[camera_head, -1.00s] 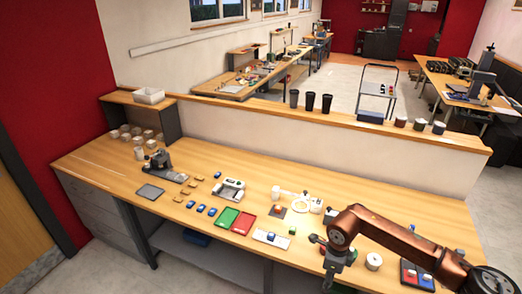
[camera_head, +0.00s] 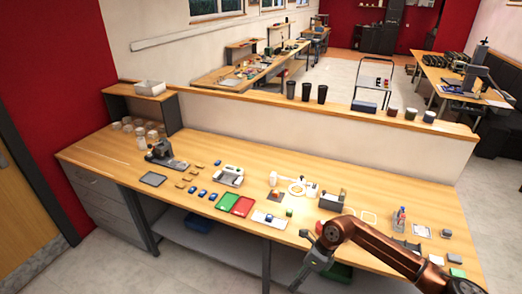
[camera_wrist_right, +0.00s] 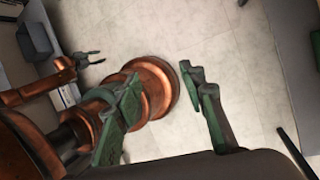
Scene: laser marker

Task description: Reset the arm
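My right gripper (camera_head: 308,258) is in front of the long workbench's front edge in the head view, at the end of my copper arm. In the right wrist view, its two green fingers (camera_wrist_right: 160,78) are spread apart with nothing between them. Floor and copper parts of my body show behind them. Another gripper, seemingly my left (camera_wrist_right: 88,59), shows at the upper left of that view with its fingers apart and empty. My left arm is not in the head view.
The workbench (camera_head: 120,168) carries a green tray (camera_head: 229,201), a red tray (camera_head: 243,206), a grey machine (camera_head: 163,153), several small blocks and a red-and-blue bottle item (camera_head: 399,218). A raised ledge with black cups (camera_head: 306,91) runs behind. Floor in front is open.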

